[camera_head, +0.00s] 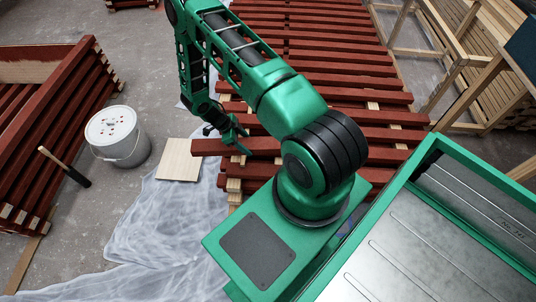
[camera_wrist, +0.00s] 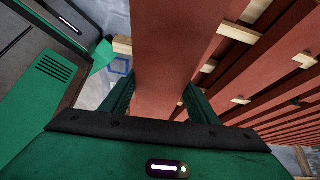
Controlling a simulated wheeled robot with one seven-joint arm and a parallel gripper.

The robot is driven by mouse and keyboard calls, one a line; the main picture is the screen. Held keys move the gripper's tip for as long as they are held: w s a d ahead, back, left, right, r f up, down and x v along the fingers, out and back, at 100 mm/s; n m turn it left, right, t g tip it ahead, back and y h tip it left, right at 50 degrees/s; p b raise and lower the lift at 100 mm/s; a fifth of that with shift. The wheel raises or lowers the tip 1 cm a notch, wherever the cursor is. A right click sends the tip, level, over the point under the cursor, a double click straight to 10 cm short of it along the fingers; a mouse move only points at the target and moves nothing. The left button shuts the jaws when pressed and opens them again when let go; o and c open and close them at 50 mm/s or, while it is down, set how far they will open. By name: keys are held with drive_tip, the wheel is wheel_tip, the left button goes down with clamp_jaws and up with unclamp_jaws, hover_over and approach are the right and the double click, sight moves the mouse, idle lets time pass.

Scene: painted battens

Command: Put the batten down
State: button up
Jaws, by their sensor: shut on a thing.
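A red-painted batten (camera_wrist: 168,50) runs between the two green fingers of my gripper (camera_wrist: 160,105) in the wrist view. The fingers are shut on its two sides. In the head view my gripper (camera_head: 241,142) is at the left side of the row of red battens. The left end of a red batten (camera_head: 207,147) sticks out there past the others, beside the gripper. Several more red battens (camera_head: 330,57) lie side by side on pale wooden bearers (camera_head: 234,185). I cannot tell whether the held batten touches the bearers; my arm hides part of it.
A white bucket (camera_head: 125,150) with a red-spotted lid stands left, near a dark-handled tool (camera_head: 65,168). A stack of red battens (camera_head: 60,110) is at far left. A pale board (camera_head: 179,160) and plastic sheeting (camera_head: 165,220) lie on the floor. Wooden frames (camera_head: 455,60) stand right.

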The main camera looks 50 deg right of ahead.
drive_tip(key=shift+s+d+f+m, duration=0.25)
drive_tip(key=shift+s+f+m, duration=0.3)
drive_tip(key=shift+f+m, duration=0.05)
drive_tip(key=s+d+f, duration=0.2)
drive_tip(key=d+f, duration=0.8)
drive_tip(key=d, duration=0.1)
drive_tip(key=shift+f, duration=0.4)
drive_tip(key=o, duration=1.7)
drive_tip(key=shift+g, duration=0.3)
